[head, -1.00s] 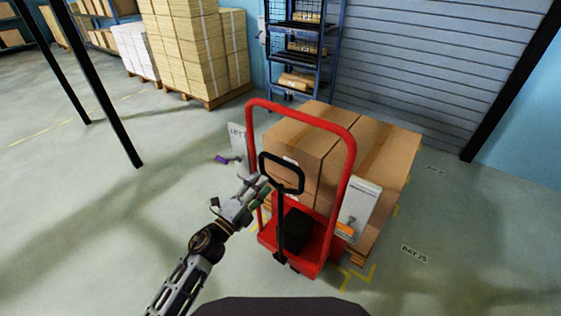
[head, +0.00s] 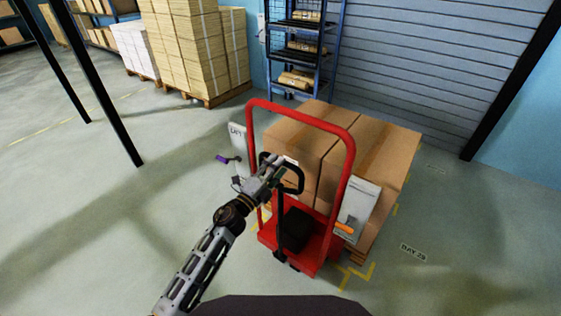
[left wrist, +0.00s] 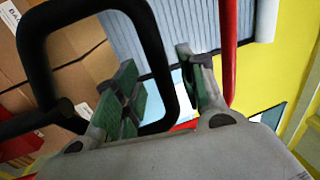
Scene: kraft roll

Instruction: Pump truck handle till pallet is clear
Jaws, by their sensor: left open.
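The red pallet truck (head: 350,170) stands in front of a pallet (head: 356,258) stacked with cardboard boxes (head: 375,140). Its black loop handle (head: 300,178) stands upright inside the red frame. My left gripper (head: 277,166) is open at the upper left of the loop and covers part of it. In the left wrist view, the handle (left wrist: 152,50) has one bar showing between the open fingers of the left gripper (left wrist: 156,62); I cannot tell if they touch it. The pallet is mostly hidden, and any gap beneath it cannot be made out. My right gripper is out of view.
A blue shelf rack (head: 300,45) and a grey shutter (head: 430,70) stand behind. Stacked goods (head: 195,45) are at the back left, with black posts (head: 105,105) in front. The floor left of the truck is mostly clear.

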